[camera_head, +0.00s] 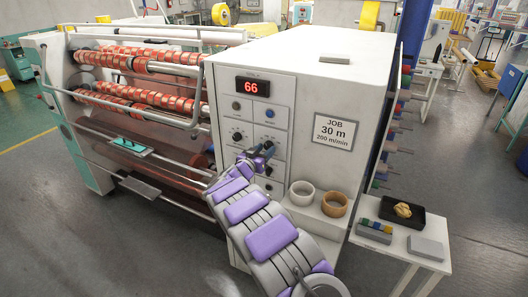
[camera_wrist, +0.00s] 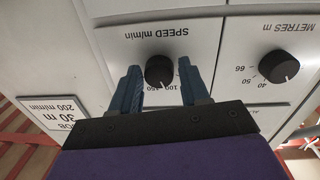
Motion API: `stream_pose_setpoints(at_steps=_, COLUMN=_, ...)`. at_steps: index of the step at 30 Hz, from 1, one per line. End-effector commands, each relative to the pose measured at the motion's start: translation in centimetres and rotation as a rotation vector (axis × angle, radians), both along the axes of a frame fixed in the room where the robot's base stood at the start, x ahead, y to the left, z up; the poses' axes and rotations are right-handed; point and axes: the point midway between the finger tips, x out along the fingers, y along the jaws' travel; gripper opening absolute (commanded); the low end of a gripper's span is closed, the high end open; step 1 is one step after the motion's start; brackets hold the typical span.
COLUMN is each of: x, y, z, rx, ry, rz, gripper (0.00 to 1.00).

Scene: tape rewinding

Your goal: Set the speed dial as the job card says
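The speed dial (camera_wrist: 159,70) is a black round knob under the label "SPEED m/min", which appears upside down in the wrist view. My gripper (camera_wrist: 160,88) is open, with one blue finger on each side of the dial and a gap visible at both sides. In the head view my gripper (camera_head: 262,152) is at the control panel and hides part of it. The job card (camera_head: 336,130) reads "JOB 30 m 200 m/min"; part of it (camera_wrist: 58,113) shows in the wrist view.
A second black knob (camera_wrist: 279,67), labelled "METRES m", sits beside the speed dial. A red display (camera_head: 252,86) reads 66. A white ring (camera_head: 301,193) and a tan ring (camera_head: 335,204) stand on a ledge below. A small table (camera_head: 396,246) holds a black tray (camera_head: 388,226).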

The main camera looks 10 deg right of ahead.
Motion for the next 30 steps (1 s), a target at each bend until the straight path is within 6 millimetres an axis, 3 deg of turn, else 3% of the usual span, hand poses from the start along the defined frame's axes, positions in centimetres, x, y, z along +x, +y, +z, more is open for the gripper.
stream_pose_setpoints(at_steps=12, x=0.06, y=0.09, z=-0.03, rx=0.0, ry=0.0, rz=0.001, gripper=0.05)
stream_pose_setpoints(at_steps=23, x=0.11, y=0.17, z=0.02, rx=0.051, ry=-0.036, rz=0.003, gripper=0.05)
stream_pose_setpoints(at_steps=30, x=0.15, y=0.33, z=0.12, rx=0.182, ry=-0.131, rz=0.004, gripper=0.05)
